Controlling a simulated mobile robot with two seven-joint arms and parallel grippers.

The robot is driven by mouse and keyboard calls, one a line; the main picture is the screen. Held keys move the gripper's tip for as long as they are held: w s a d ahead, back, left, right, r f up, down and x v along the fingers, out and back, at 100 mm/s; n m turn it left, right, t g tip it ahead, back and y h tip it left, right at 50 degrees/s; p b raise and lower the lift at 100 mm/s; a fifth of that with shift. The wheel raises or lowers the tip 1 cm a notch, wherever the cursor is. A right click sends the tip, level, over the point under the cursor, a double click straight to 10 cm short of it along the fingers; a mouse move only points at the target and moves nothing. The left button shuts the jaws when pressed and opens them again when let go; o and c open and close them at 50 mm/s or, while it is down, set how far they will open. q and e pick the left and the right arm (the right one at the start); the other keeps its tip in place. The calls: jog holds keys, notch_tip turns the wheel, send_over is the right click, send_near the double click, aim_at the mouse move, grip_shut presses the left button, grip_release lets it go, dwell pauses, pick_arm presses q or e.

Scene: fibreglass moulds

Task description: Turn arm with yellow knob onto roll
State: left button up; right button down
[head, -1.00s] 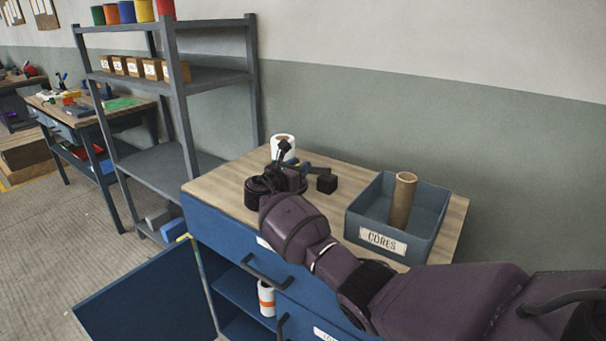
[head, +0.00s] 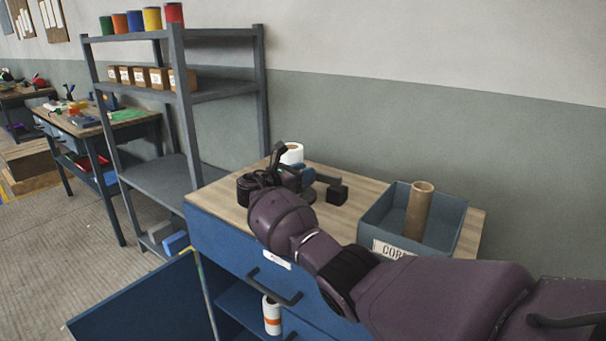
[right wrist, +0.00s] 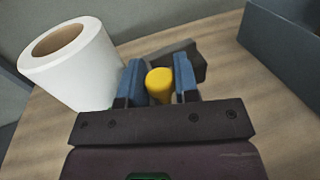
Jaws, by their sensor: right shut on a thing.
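The white roll (head: 292,154) stands upright at the back of the wooden cabinet top, partly behind my right gripper in the head view. It shows large at the left of the right wrist view (right wrist: 75,65), with a brown core. The yellow knob (right wrist: 159,85) sits between the two blue fingers of my right gripper (right wrist: 159,84), which is shut on it. The dark arm with its black block (head: 337,194) extends to the right of the gripper in the head view, apart from the roll. The knob is hidden in the head view. My left gripper is not in view.
A blue-grey CORES bin (head: 452,243) with a brown tube (head: 419,210) stands on the right of the cabinet top. A grey shelf rack (head: 176,110) stands to the left.

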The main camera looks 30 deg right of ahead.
jog(key=c, duration=0.9)
grip_release()
